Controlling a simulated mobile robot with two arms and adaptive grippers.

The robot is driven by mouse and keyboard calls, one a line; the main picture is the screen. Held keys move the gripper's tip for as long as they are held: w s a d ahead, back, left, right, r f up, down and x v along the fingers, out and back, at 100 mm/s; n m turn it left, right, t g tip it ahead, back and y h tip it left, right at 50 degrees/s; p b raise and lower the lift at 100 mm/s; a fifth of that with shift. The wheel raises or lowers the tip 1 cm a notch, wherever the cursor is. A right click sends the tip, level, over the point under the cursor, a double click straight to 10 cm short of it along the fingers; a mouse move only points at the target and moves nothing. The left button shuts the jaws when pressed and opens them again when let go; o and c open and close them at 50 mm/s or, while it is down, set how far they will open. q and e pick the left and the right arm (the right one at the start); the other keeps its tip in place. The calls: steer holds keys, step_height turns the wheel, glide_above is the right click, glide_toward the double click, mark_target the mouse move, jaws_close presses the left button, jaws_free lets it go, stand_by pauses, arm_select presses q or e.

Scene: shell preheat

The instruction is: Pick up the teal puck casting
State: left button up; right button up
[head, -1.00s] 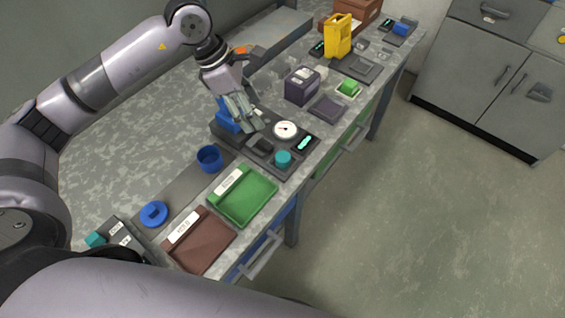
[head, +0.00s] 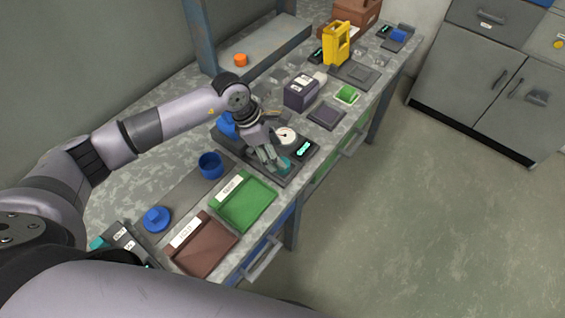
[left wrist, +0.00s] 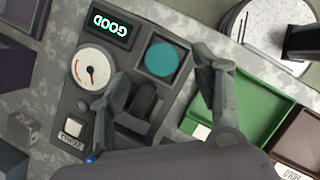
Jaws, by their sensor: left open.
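The teal puck casting (head: 286,163) sits in a square dark pocket of the gauge fixture (head: 270,181), partly hidden by my left gripper in the head view. It shows whole as a teal disc in the left wrist view (left wrist: 162,60). My left gripper (head: 274,164) is open and empty over the fixture. In the left wrist view its fingertips (left wrist: 160,70) lie on either side of the puck's image. I cannot tell how far above the puck they are. My right gripper is not in view.
The fixture carries a dial (left wrist: 93,67) and a display reading GOOD (left wrist: 111,25). A green tray (head: 262,211) and a brown tray (head: 214,257) lie nearby. A blue cup (head: 210,165) and a blue knobbed piece (head: 157,219) stand left. A purple-black box (head: 300,92) stands beyond.

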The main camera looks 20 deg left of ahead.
arm_select(q)
steer(key=p+x, duration=0.1)
steer(key=x, duration=0.2)
steer(key=shift+s+d+f+p, duration=0.1)
steer(key=shift+d+f+p, duration=0.05)
steer(key=shift+f+p, duration=0.2)
steer(key=shift+d+f, duration=0.1)
steer(key=shift+f, duration=0.4)
steer(key=shift+c, duration=0.6)
steer(key=c, duration=0.9)
steer(key=shift+c, duration=1.4)
